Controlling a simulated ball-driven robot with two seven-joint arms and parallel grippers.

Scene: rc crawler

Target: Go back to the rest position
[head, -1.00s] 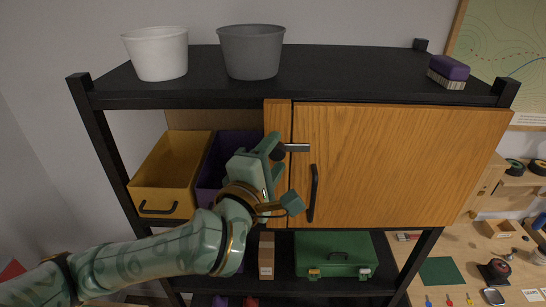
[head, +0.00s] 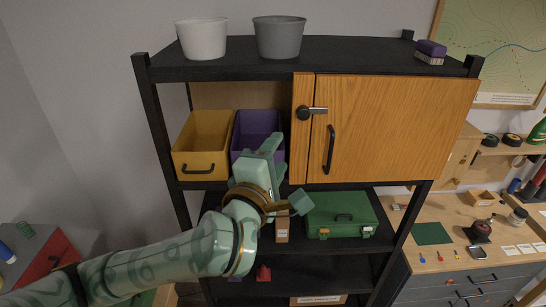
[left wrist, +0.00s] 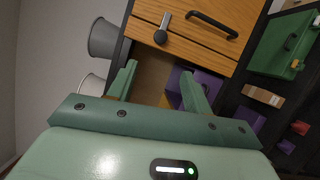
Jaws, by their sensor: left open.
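My left gripper (head: 272,158) is open and empty in the head view, in front of the shelf unit below the cabinet latch. In the left wrist view its two fingers (left wrist: 158,86) stand apart with nothing between them. The wooden cabinet door (head: 400,125) is closed, with a black bar handle (head: 329,149) and a latch lever (head: 313,111) lying level. The latch (left wrist: 161,31) also shows in the left wrist view, apart from the fingers. My right gripper is in neither view.
A yellow bin (head: 203,145) and a purple bin (head: 256,125) sit left of the door, the purple one partly behind my gripper. A green toolbox (head: 341,217) and a small cardboard box (head: 282,229) stand below. A workbench (head: 455,235) is at right.

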